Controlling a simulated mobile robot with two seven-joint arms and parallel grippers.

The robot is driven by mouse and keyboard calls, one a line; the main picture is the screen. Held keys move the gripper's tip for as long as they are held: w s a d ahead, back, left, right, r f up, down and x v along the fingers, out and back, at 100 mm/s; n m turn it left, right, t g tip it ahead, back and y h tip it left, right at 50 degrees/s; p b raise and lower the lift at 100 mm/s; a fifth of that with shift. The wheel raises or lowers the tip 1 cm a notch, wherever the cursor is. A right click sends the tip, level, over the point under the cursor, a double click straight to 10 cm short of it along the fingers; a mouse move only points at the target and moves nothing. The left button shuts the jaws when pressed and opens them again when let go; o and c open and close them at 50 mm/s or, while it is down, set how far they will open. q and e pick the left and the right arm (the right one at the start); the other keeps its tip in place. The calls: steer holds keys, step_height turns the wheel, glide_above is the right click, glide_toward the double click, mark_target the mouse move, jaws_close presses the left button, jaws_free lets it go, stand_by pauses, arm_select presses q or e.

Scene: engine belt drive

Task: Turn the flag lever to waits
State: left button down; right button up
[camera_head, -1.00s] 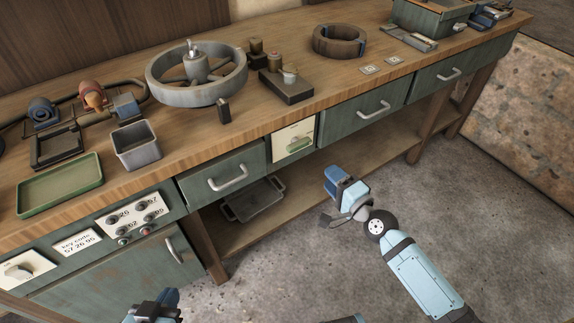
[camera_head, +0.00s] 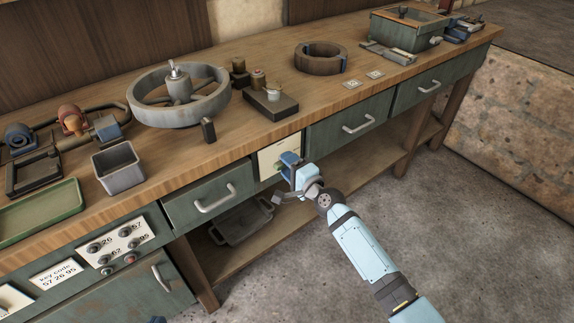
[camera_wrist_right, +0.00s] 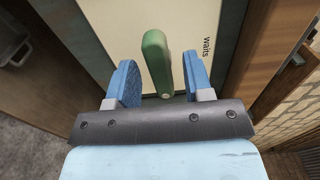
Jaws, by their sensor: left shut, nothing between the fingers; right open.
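The flag lever is a green bar on a cream plate (camera_head: 268,161) set between two drawers in the bench front. In the right wrist view the lever (camera_wrist_right: 156,60) stands between my blue fingers, with a gap on each side. The word "waits" (camera_wrist_right: 207,47) is printed on the plate to the right of the lever there. My right gripper (camera_head: 284,172) is open in front of the plate and hides much of the lever in the head view. Only a sliver of my left gripper (camera_head: 156,320) shows at the bottom edge; it is shut and empty.
Drawer handles (camera_head: 216,199) and (camera_head: 358,124) stick out on both sides of the plate. A lower shelf (camera_head: 270,225) with a grey tray lies beneath. A pulley wheel (camera_head: 180,97), grey bin (camera_head: 118,168) and green tray (camera_head: 40,213) stand on the bench top.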

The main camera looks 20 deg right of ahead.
steer(key=shift+w+a, duration=0.1)
steer(key=shift+w, duration=0.25)
arm_select(q)
steer(key=shift+r, duration=0.2)
steer(key=shift+w+r, duration=0.1)
arm_select(e)
steer(key=shift+c, duration=0.5)
jaws_close()
